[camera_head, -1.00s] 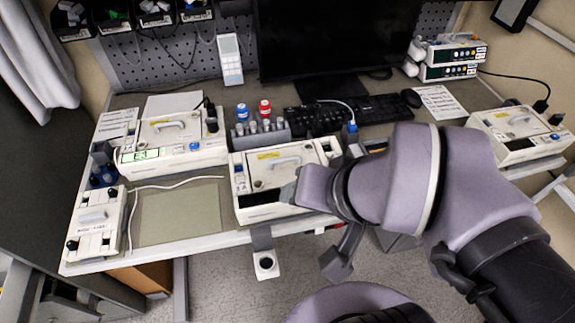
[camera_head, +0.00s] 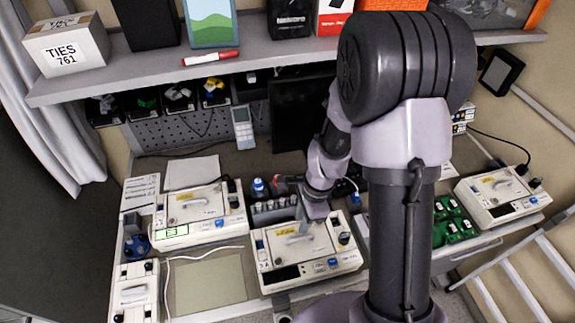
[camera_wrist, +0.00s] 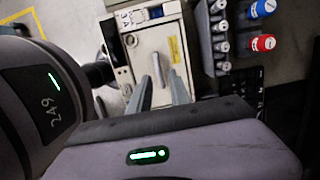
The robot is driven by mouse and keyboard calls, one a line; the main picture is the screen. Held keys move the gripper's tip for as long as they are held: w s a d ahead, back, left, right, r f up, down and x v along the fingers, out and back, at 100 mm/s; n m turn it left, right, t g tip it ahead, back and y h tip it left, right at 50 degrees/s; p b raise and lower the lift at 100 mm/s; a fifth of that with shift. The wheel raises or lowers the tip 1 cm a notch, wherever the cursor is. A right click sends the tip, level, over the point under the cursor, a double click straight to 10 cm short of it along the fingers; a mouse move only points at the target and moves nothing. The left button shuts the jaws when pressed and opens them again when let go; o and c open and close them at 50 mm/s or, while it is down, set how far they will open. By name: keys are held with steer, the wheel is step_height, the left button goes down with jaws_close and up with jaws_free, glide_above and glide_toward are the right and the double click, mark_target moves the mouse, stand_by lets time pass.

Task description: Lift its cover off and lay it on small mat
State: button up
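The middle pump (camera_head: 265,268) is a white box with a flat cover (camera_head: 312,246) on top. The cover has a raised bar handle and a yellow label, and it lies in place on the pump. My gripper (camera_head: 304,228) is above the cover, pointing down at the handle. In the wrist view the two fingers of my gripper (camera_wrist: 161,77) are apart, with the pale handle (camera_wrist: 157,70) showing between them. I cannot tell whether they touch it. The small mat (camera_head: 210,285) is beige, flat and bare, left of the middle pump.
Another pump (camera_head: 188,235) stands behind the mat, with a white cable running over the mat's edge. A rack of bottles (camera_head: 272,210) stands behind the middle pump. A small white device (camera_head: 136,292) is left of the mat. Green parts (camera_head: 453,225) and another pump (camera_head: 500,195) are at right.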

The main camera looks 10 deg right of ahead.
mark_target(301, 237)
steer(key=f+b, duration=0.4)
steer(key=f, duration=0.1)
steer(key=f+b, duration=0.3)
steer(key=shift+s, duration=0.25)
steer(key=shift+r, duration=0.1)
jaws_close()
step_height(301, 237, up, 7)
steer(key=p, duration=0.6)
steer(key=shift+r, duration=0.1)
